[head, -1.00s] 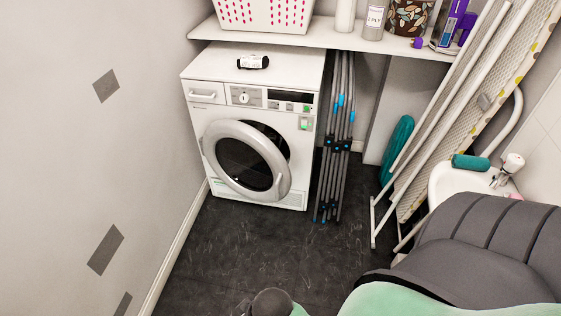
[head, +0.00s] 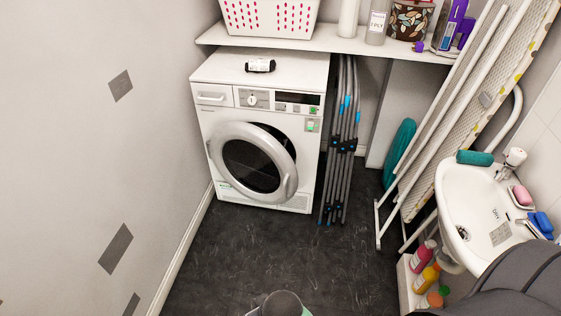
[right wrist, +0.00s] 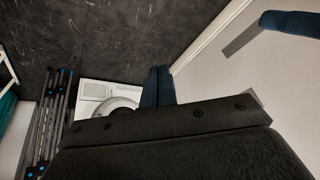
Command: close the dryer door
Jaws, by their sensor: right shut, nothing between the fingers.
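The white dryer (head: 215,125) stands against the left wall in the head view. Its round door (head: 290,188), with a pale grey ring and dark glass, is ajar; a dark gap shows at its upper right. In the right wrist view the dryer (right wrist: 95,90) and part of the door (right wrist: 118,104) show beyond the fingers. My right gripper (right wrist: 158,82) has its dark blue fingers shut together and empty, apart from the door. A dark blue piece at that view's upper right looks like part of my left gripper (right wrist: 290,22); its jaws cannot be made out.
A folded drying rack (head: 340,140) stands right of the dryer. A shelf (head: 320,42) with a basket (head: 268,14) runs above. An ironing board (head: 470,110) leans at right beside a sink (head: 462,200), with bottles (head: 425,275) below. The dark floor (head: 300,250) before the dryer is clear.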

